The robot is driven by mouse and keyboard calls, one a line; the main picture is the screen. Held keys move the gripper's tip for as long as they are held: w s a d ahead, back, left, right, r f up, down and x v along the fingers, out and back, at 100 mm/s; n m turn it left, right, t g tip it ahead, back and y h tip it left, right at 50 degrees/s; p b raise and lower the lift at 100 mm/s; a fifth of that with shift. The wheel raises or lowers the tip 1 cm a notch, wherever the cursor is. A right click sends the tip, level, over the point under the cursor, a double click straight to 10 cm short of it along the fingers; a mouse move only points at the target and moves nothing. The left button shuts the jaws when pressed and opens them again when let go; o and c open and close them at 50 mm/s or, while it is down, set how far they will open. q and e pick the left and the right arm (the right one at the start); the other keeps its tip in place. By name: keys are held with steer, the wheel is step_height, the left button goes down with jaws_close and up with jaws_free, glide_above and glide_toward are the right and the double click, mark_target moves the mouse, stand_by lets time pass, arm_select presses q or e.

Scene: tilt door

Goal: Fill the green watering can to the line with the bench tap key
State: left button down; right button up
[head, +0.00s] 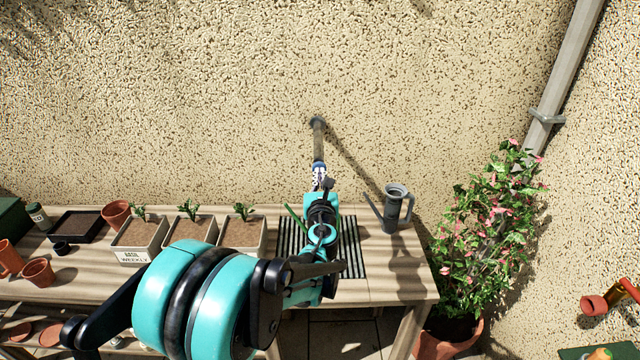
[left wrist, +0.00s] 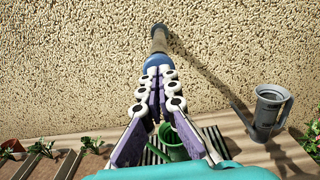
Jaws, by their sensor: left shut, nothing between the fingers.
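The green watering can (left wrist: 178,142) stands on the slatted grate below the tap. In the head view only its green spout (head: 292,214) shows beside my arm, which hides the rest; its fill line is not visible. The tap (head: 317,130) is a pipe from the wall with a blue end part, also in the left wrist view (left wrist: 158,42). I cannot make out a separate key. My left gripper (head: 319,172) is shut and empty, its fingertips at the tap's blue end, above the can; I cannot tell whether they touch it. My right gripper is not in view.
A grey watering can (head: 392,210) stands right of the grate (head: 350,245). Planters (head: 190,230) with seedlings, a dark tray (head: 76,226) and terracotta pots (head: 38,272) fill the bench's left part. A pink-flowered plant (head: 482,225) stands beyond the bench's right end.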

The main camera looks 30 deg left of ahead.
arm_select(q)
steer(key=shift+a, duration=0.1)
steer(key=shift+r+x, duration=0.2)
steer(key=shift+x, duration=0.65)
steer(key=shift+r, duration=0.1)
stand_by(7.0)
